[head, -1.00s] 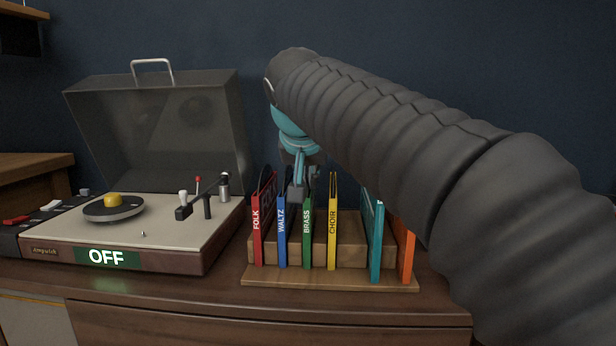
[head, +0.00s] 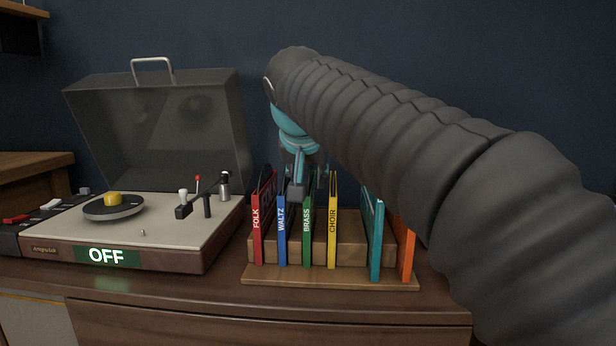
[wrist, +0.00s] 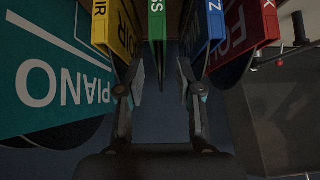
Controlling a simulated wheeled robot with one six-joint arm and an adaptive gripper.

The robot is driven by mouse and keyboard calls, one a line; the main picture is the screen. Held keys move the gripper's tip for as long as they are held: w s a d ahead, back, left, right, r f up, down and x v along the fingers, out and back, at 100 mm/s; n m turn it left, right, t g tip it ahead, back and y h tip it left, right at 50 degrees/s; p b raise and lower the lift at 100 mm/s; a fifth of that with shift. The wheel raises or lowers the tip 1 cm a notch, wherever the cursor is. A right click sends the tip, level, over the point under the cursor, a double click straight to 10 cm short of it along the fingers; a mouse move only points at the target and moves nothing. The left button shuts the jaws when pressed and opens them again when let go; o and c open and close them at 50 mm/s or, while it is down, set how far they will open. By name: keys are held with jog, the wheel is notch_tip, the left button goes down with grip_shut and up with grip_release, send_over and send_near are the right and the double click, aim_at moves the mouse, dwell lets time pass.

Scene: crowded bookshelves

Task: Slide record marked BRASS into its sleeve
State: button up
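The green BRASS sleeve (head: 307,232) stands upright in the rack between the blue WALTZ sleeve (head: 282,235) and the yellow CHOIR sleeve (head: 333,225). My gripper (head: 298,192) is above and behind the front edges of WALTZ and BRASS. In the wrist view my gripper (wrist: 157,90) has its two fingers well apart, with nothing clearly held between them. The green sleeve (wrist: 157,30) shows beyond the gap, in line with it.
The red FOLK sleeve (head: 258,230) stands at the left, teal (head: 376,240) and orange (head: 406,245) sleeves at the right of the wooden rack (head: 330,282). A record player (head: 150,232) with raised lid, reading OFF, is left of the rack. Neighbouring sleeves are close to my fingers.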

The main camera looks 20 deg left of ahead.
jog(key=v, duration=1.2)
jog(key=shift+a+r, duration=0.1)
jog(key=shift+a, duration=0.05)
dwell(0.4)
